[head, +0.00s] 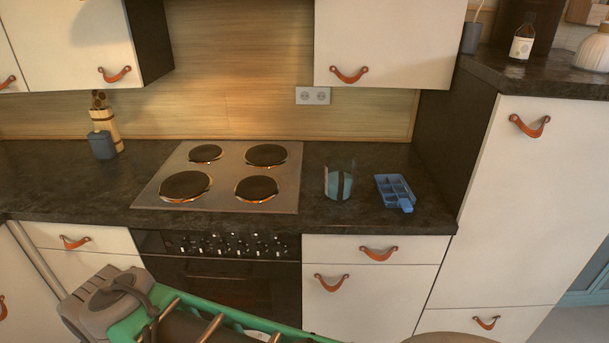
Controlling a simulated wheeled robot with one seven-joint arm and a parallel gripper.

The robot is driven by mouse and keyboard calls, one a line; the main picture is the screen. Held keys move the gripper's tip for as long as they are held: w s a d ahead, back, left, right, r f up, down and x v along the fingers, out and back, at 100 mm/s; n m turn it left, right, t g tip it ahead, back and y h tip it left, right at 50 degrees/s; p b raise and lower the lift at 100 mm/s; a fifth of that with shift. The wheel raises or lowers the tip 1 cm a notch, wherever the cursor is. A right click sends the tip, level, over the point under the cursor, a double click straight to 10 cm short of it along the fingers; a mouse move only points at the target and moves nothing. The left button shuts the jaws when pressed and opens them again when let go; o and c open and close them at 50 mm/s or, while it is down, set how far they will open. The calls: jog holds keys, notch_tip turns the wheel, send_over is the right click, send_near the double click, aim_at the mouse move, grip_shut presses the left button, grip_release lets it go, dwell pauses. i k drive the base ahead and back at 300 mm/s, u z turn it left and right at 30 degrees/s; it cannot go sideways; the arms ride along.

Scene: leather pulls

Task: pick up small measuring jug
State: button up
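A small clear cup-shaped vessel with a blue-teal band or content (338,181) stands upright on the dark worktop, right of the hob. It looks like the small measuring jug, though its handle and markings are too small to make out. Nothing touches it. I cannot make out my gripper's fingers in this view.
A blue compartment tray (395,191) lies close right of the jug. The hob (224,176) is left of it, and a tall cabinet (537,200) closes off the right side. A wall cupboard (388,40) hangs above. Worktop behind the jug is clear.

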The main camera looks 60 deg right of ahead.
aim_at(340, 169)
jog(key=z, duration=0.3)
jog(key=i, duration=1.15)
jog(key=z, duration=0.55)
